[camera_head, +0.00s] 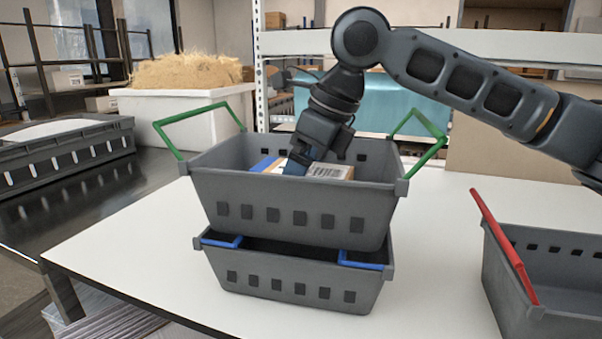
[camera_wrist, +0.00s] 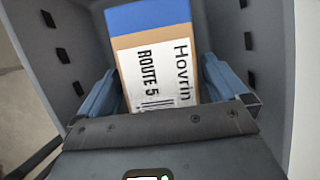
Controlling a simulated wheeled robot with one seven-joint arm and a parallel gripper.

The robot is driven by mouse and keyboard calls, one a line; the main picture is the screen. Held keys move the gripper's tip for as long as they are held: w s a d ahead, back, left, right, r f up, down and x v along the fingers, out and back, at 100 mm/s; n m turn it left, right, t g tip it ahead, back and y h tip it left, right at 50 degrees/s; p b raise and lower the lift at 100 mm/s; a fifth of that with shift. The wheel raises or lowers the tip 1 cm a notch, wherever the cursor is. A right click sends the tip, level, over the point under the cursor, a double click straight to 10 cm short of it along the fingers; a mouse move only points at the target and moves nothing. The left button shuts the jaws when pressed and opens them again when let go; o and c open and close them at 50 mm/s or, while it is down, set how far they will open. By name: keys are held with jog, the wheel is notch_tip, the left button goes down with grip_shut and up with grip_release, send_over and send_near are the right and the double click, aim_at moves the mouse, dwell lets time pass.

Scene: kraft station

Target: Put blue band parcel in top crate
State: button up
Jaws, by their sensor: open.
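The blue band parcel (camera_head: 325,171) is a brown box with a white label and a blue band. It lies inside the top crate (camera_head: 290,208), a grey crate with green handles. In the wrist view the parcel (camera_wrist: 165,65) shows the words "Hovrin" and "ROUTE 5", with its blue end away from me. My gripper (camera_head: 295,166) reaches down into the top crate at the parcel. In the wrist view its blue fingers (camera_wrist: 160,85) stand open, one on each side of the parcel. The parcel's underside is hidden.
The top crate is stacked on a grey crate with blue handles (camera_head: 290,281). A grey crate with a red handle (camera_head: 560,275) stands at the right on the white table (camera_head: 130,240). A white bin of straw-like filling (camera_head: 185,115) stands behind. The table's front left is clear.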

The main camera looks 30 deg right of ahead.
jog(key=v, duration=1.2)
jog(key=shift+r, duration=0.15)
